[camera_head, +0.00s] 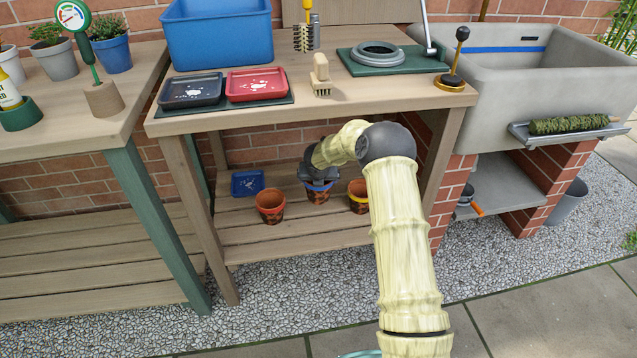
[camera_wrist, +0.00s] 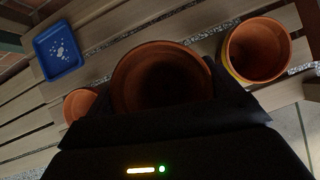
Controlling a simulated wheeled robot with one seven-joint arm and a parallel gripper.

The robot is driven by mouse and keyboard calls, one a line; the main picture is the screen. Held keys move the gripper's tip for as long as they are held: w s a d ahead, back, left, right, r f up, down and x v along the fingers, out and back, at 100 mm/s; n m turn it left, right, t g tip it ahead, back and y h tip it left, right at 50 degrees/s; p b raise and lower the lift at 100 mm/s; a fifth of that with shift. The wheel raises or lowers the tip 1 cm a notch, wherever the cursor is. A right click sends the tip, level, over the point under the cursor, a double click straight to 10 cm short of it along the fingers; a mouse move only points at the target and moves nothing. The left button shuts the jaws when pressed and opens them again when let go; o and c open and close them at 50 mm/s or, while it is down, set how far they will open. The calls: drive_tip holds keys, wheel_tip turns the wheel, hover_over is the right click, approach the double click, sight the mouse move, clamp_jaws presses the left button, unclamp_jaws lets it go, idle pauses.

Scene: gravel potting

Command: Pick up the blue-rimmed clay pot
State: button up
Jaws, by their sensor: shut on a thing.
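The blue-rimmed clay pot (camera_head: 318,193) stands on the lower slatted shelf (camera_head: 300,237) of the middle bench, between two other clay pots. My gripper (camera_head: 318,178) reaches down to its rim from above and is shut on it. In the wrist view the pot (camera_wrist: 160,75) fills the middle, its open mouth facing the camera and dark inside. The dark gripper body (camera_wrist: 165,130) covers its lower side there. The fingertips are mostly hidden, and I cannot tell whether the pot is clear of the shelf.
A red-rimmed clay pot (camera_head: 270,206) stands close on the left and a yellow-rimmed clay pot (camera_head: 358,196) close on the right. A small blue tray (camera_head: 247,183) lies behind on the left. The benchtop (camera_head: 215,122) overhangs the shelf. The shelf's front left is clear.

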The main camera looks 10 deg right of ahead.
wheel_tip(320, 180, up, 2)
drive_tip(key=shift+p, duration=0.3)
drive_tip(key=shift+s, duration=0.1)
idle(0.4)
drive_tip(key=shift+s+a+m+h+p, duration=0.25)
drive_tip(key=shift+s+m+h+p, duration=0.15)
drive_tip(key=shift+s+m, duration=0.35)
drive_tip(key=s+r+m+g+h+p, duration=0.1)
drive_tip(key=s+r+m+g+p, duration=0.1)
drive_tip(key=s+m, duration=0.5)
drive_tip(key=s+r+m+g+h+p, duration=0.1)
drive_tip(key=s+r+m+g+p, duration=0.2)
drive_tip(key=s+m, duration=0.4)
drive_tip(key=s+r+m+g+h+p, duration=0.1)
drive_tip(key=s+m+g, duration=0.4)
drive_tip(key=s, duration=0.7)
drive_tip(key=shift+s+d+r+m+p, duration=0.15)
drive_tip(key=shift+s+r+m+p, duration=0.25)
drive_tip(key=shift+r+m+p, duration=0.65)
drive_tip(key=shift+d+f, duration=0.15)
drive_tip(key=shift+f, duration=0.05)
